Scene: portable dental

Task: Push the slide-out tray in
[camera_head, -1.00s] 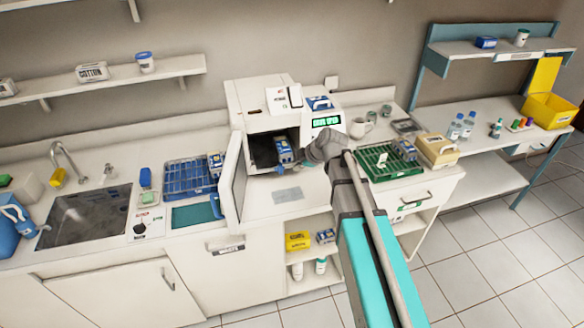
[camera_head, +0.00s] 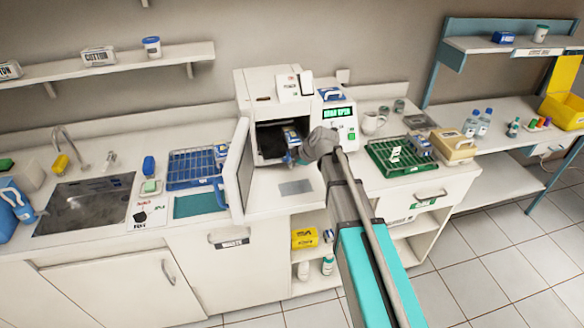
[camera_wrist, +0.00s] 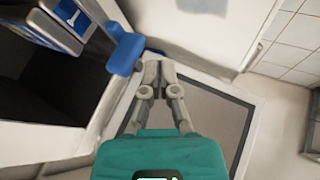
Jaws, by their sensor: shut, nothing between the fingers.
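The white sterilizer (camera_head: 270,84) stands on the counter with its door (camera_head: 238,170) swung open to the left. Inside its dark chamber is the slide-out tray, carrying a blue-and-white pack (camera_head: 291,136); the tray's own outline is hard to make out in the head view. In the wrist view, blue packs (camera_wrist: 70,15) lie at upper left beside a blue tab (camera_wrist: 125,53), which looks like the tray handle. My gripper (camera_wrist: 159,68) is shut and empty, with its fingertips close to the blue tab; contact cannot be told. In the head view my gripper (camera_head: 304,154) is at the chamber opening.
A grey plate (camera_head: 296,187) lies on the counter before the sterilizer. A green rack (camera_head: 400,168) and a tan box (camera_head: 455,146) stand to the right. A blue rack (camera_head: 192,182) and the sink (camera_head: 85,208) are left of the open door.

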